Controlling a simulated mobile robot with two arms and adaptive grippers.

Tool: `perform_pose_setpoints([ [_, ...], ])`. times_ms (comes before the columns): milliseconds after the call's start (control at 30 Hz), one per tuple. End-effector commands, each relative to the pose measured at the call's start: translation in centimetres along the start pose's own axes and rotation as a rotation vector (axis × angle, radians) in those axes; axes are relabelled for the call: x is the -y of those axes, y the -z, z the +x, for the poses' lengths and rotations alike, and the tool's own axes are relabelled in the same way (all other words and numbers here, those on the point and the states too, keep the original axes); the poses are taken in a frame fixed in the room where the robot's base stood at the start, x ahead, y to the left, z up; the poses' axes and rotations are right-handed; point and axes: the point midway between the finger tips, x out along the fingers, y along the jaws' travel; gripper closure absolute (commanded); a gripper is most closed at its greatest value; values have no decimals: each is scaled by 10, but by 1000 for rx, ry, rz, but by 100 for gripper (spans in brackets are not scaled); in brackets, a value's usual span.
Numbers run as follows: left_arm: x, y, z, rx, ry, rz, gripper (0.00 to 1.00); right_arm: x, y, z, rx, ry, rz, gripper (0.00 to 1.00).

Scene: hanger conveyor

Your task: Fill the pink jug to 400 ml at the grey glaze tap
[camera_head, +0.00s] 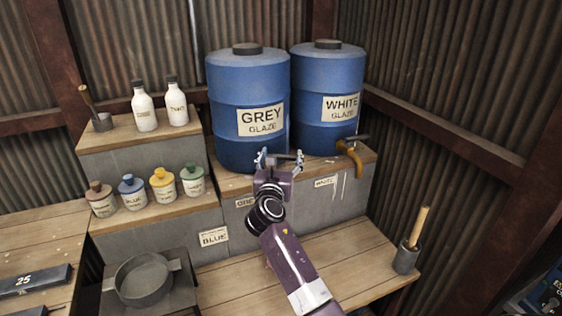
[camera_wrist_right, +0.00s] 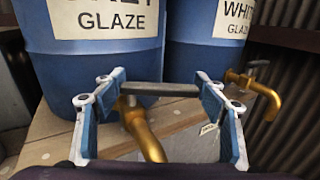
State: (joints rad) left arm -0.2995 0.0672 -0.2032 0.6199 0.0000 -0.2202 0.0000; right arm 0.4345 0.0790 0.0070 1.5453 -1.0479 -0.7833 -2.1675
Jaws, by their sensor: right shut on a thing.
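The blue barrel labelled GREY GLAZE (camera_head: 247,90) stands on the raised grey block, and its label also shows in the right wrist view (camera_wrist_right: 105,18). In that view its brass tap (camera_wrist_right: 145,132) has a dark bar handle (camera_wrist_right: 160,89) on top. My right gripper (camera_head: 280,157) is at this tap, its fingers shut on the ends of the handle, which lies crosswise between them. In the head view my gripper and wrist hide most of the tap. I see no pink jug in either view; the area below the tap is partly hidden by my right arm. My left gripper is not in view.
The WHITE GLAZE barrel (camera_head: 328,75) and its brass tap (camera_head: 350,157) are close on the right. Small labelled jars (camera_head: 162,184) and white bottles (camera_head: 144,108) stand on steps at left. A grey pot (camera_head: 145,282) sits front left; a holder with a wooden handle (camera_head: 406,258) stands right.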

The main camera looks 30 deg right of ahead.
Motion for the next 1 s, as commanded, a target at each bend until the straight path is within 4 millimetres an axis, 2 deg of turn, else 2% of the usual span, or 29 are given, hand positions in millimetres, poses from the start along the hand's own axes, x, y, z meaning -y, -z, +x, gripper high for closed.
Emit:
perform_pose_setpoints([
  [300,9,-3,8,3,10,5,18,-1,1,-3,-3,94,0,78],
  [733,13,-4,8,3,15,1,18,-1,2,-4,-4,103,-1,78],
  [767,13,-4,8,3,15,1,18,-1,2,-4,-4,103,-1,32],
  [900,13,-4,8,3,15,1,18,-1,1,-4,-4,103,-1,17],
  [1000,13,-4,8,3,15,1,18,0,1,-4,-3,103,-1,16],
])
